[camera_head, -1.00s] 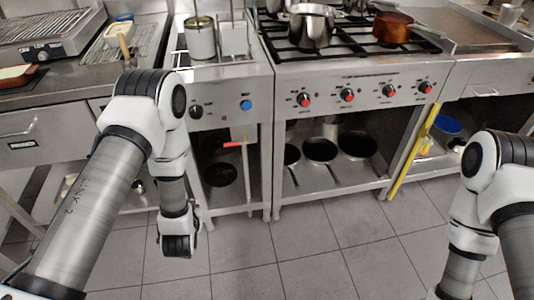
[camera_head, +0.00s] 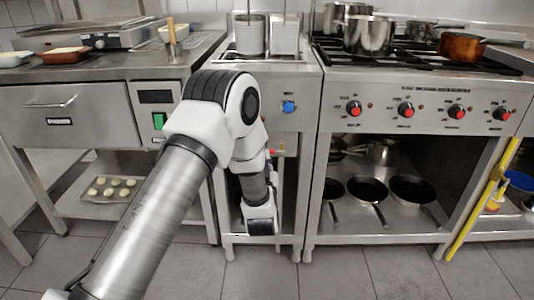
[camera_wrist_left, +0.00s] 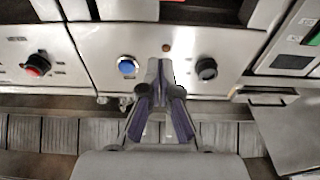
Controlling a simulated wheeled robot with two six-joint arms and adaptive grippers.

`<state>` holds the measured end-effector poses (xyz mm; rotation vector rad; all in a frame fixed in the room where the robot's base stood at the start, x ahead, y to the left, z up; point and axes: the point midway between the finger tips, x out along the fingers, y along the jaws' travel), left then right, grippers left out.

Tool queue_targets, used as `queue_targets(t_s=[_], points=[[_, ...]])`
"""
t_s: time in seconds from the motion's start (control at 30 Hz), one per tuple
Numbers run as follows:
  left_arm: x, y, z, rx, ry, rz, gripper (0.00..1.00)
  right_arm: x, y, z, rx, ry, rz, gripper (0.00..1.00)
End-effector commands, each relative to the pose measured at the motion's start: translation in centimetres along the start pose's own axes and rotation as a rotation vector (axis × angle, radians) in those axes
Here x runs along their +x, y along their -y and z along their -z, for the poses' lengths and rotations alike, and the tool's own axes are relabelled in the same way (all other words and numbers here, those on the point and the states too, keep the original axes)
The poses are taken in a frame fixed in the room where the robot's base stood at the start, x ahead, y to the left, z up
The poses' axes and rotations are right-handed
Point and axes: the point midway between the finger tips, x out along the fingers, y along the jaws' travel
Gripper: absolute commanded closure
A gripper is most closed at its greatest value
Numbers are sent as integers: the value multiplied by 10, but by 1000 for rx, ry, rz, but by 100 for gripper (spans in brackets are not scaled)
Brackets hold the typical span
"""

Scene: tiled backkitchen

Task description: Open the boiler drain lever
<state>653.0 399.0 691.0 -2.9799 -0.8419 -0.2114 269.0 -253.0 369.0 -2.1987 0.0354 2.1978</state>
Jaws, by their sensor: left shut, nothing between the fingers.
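The boiler is the narrow steel unit (camera_head: 297,118) with a blue knob (camera_head: 288,107) on its front. Its drain lever (camera_head: 277,153) shows as a small red piece below the panel, beside my left forearm, which partly hides it. I cannot make out the lever in the left wrist view. My left gripper (camera_wrist_left: 160,68) is shut and empty in the left wrist view. It points toward the control panel, between the blue knob (camera_wrist_left: 128,66) and a black knob (camera_wrist_left: 206,69). In the head view my own arm hides its fingers. My right gripper is not in view.
A gas range with red knobs (camera_head: 405,110) and a lower shelf of pans stands to the right. A steel counter with a drawer (camera_head: 70,115) stands to the left. A yellow pole (camera_head: 485,200) leans at the far right. The tiled floor (camera_head: 335,278) in front is clear.

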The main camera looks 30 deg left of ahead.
Motion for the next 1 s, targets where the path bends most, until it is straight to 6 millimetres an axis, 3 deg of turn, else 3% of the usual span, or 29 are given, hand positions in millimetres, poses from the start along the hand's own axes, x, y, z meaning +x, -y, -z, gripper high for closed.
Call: queue_targets(t_s=[0.13, 0.27, 0.6, 0.73, 1.0], points=[[9, 0, -1, -2, 0, 1, 100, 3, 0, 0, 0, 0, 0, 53], [30, 1, -2, -3, -2, 2, 100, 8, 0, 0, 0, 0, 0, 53], [103, 1, -3, -1, -2, 1, 100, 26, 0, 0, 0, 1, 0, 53], [91, 0, -30, 2, 4, -2, 100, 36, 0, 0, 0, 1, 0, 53], [86, 0, -39, 0, 1, -1, 100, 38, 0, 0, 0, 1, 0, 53]])
